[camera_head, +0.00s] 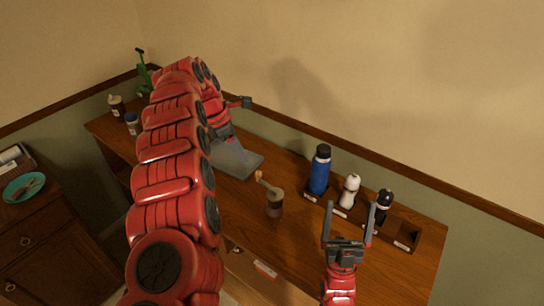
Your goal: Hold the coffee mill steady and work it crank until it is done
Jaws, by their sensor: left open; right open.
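The coffee mill (275,208) stands upright on the wooden counter near the middle of the view. Its crank (265,183) points up and left and ends in an orange-brown knob (259,175). My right gripper (348,222) is open and empty, to the right of the mill and apart from it, its two fingers pointing toward the back wall. My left gripper (238,105) is at the back of the counter, beyond and left of the mill. It is partly hidden by my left arm, open, and I see nothing in it.
A rack (405,237) on the right holds a blue bottle (320,170), a white bottle (349,190) and a black bottle (383,204); its right slot looks empty. Small containers (132,123) stand far left.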

